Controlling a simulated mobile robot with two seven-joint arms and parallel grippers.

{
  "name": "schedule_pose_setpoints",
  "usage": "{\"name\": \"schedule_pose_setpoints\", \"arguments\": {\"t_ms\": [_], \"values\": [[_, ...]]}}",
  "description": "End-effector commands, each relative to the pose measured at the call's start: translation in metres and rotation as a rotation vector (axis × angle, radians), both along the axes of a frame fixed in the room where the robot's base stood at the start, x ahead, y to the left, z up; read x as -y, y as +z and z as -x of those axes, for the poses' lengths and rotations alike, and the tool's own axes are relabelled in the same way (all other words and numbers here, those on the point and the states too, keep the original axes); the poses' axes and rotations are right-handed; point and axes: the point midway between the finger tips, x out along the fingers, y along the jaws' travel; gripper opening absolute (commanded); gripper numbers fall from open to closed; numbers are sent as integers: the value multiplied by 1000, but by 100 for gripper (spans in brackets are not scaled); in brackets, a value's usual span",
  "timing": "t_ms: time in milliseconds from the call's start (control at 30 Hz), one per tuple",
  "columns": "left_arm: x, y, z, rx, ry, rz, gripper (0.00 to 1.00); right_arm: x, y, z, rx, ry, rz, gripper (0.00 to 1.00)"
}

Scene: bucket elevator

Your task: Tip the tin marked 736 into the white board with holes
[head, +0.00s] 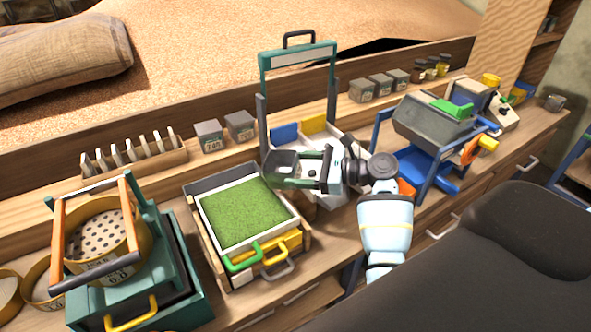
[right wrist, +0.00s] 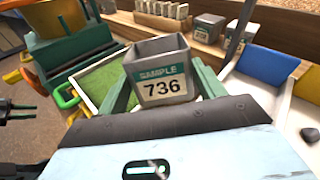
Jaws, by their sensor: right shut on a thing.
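The grey open-topped tin marked 736 (right wrist: 160,75) is held between the green fingers of my right gripper (right wrist: 163,98), which is shut on it. The tin looks upright in the right wrist view; its contents do not show. In the head view my right gripper (head: 300,170) reaches left, above the bench between the green-topped tray and the white bins. A white-rimmed board (head: 291,219) with a grainy green surface lies below and left of it; no holes show there. A pale plate with dark holes (head: 100,231) sits inside a brass sieve ring at far left.
A teal sieve stand (head: 190,290) is at left front. A tall green-topped frame (head: 262,90) rises behind the gripper. Two grey tins (head: 240,125) stand on the back ledge beside a slotted rack (head: 135,158). A blue-framed hopper (head: 425,125) stands to the right.

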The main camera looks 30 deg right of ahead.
Motion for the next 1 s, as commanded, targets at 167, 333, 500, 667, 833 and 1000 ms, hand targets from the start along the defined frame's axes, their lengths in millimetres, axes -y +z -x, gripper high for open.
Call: {"name": "schedule_pose_setpoints", "arguments": {"t_ms": [167, 333, 500, 667, 833, 1000], "values": [[0, 0, 0, 1, 0, 0, 36, 15, 19, -1, -2, 0, -72, 40], [0, 0, 0, 1, 0, 0, 36, 14, 9, 0, -14, 2, -220, 40], [0, 0, 0, 0, 0, 0, 36, 14, 8, 0, -11, 2, -242, 40], [0, 0, 0, 1, 0, 0, 36, 14, 13, 0, -9, 3, -239, 40], [0, 0, 0, 1, 0, 0, 36, 14, 26, 0, -7, 2, -236, 40], [0, 0, 0, 1, 0, 0, 36, 14, 37, 0, -8, 2, -237, 40]]}}
